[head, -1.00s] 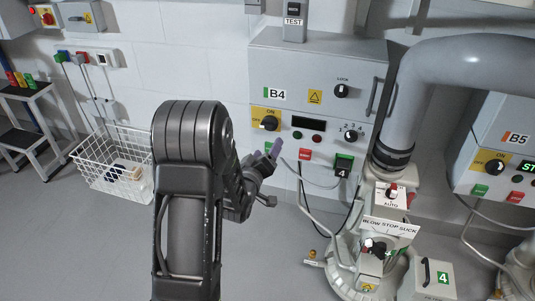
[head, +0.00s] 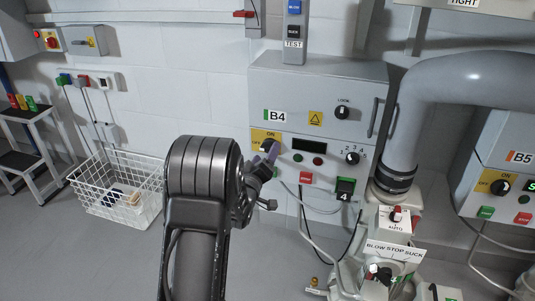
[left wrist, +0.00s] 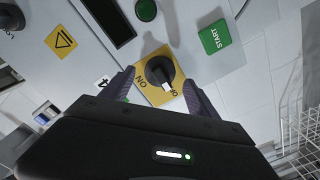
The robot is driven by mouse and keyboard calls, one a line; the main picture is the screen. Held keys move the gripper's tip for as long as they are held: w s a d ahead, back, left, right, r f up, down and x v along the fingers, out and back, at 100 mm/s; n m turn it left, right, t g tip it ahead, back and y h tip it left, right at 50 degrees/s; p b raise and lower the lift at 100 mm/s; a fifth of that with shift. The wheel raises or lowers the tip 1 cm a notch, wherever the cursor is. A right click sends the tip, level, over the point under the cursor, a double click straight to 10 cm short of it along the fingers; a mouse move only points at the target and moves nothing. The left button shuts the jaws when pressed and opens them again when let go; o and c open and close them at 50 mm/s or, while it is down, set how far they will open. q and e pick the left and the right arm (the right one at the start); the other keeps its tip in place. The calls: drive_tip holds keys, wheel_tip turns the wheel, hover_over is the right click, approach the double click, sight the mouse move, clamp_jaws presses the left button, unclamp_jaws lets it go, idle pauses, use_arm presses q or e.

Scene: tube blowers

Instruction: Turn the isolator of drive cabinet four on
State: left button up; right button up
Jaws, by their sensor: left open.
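Drive cabinet B4 (head: 350,92) is a grey wall box. Its isolator (head: 266,144) is a black rotary knob on a yellow plate marked ON and OFF, partly covered by my gripper in the head view. In the left wrist view the isolator knob (left wrist: 160,73) shows whole, with its white mark pointing towards the OFF label. My left gripper (head: 265,158) is in front of the plate. In the left wrist view its open purple fingers (left wrist: 159,78) lie on either side of the knob, with gaps visible; contact cannot be told. My right gripper is not in view.
The green START button (left wrist: 214,37) lies beside the isolator. The red stop button (head: 306,178), a LOCK knob (head: 342,112) and a numbered selector (head: 353,157) are on the same cabinet. A wire basket (head: 118,190) stands on the floor at left. Cabinet B5 (head: 503,155) is at right.

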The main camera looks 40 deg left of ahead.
sight(269, 148)
use_arm(q)
drive_tip(key=shift+x, duration=1.3)
drive_tip(key=c, duration=1.4)
